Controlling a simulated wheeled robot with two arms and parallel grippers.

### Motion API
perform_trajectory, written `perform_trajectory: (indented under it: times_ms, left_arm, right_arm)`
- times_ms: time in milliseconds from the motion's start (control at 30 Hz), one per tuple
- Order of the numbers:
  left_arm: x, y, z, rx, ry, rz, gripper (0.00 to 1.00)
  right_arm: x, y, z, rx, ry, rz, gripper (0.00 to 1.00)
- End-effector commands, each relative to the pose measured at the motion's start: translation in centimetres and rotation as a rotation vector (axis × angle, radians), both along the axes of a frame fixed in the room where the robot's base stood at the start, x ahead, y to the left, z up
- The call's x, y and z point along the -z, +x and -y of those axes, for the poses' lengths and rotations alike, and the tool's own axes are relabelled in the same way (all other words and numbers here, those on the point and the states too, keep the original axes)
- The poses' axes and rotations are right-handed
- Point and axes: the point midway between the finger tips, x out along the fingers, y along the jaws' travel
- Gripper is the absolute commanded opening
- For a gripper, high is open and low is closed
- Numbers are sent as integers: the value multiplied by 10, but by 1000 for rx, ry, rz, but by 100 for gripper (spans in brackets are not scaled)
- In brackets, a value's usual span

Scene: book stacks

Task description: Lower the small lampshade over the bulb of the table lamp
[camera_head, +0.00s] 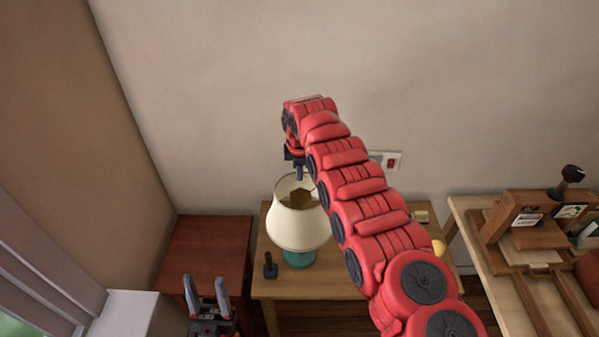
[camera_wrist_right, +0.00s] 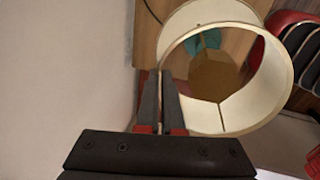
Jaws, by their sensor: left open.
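The cream lampshade (camera_head: 297,228) is in front of the wall, slightly tilted, with its open top up. The teal lamp base (camera_head: 300,260) shows below it on the wooden table (camera_head: 335,284). My right gripper (camera_head: 298,172) points down at the shade's top rim. In the right wrist view the fingers (camera_wrist_right: 160,100) are on either side of the rim of the shade (camera_wrist_right: 278,98), closed on it. Through the opening I see teal (camera_wrist_right: 204,46) and a brown faceted shape (camera_wrist_right: 214,80); I cannot tell whether that is the bulb. My left gripper (camera_head: 207,291) is open and empty, lower left.
A small black object (camera_head: 270,267) stands on the table left of the lamp. A reddish-brown cabinet (camera_head: 208,250) is to the left. A yellow ball (camera_head: 438,247) is at the right, partly behind my right arm. A second table (camera_head: 532,300) with wooden stands is further right.

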Motion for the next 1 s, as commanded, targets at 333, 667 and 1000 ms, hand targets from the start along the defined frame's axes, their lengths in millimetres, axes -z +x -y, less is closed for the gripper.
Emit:
perform_trajectory:
  times_ms: [333, 667, 1000]
  left_arm:
    - [0, 0, 0, 0, 0, 0, 50]
    - [2, 0, 0, 0, 0, 0, 50]
    - [22, 0, 0, 0, 0, 0, 50]
  right_arm:
    - [0, 0, 0, 0, 0, 1, 39]
    - [-5, 0, -1, -1, 3, 3, 39]
    - [-45, -8, 3, 2, 1, 10, 39]
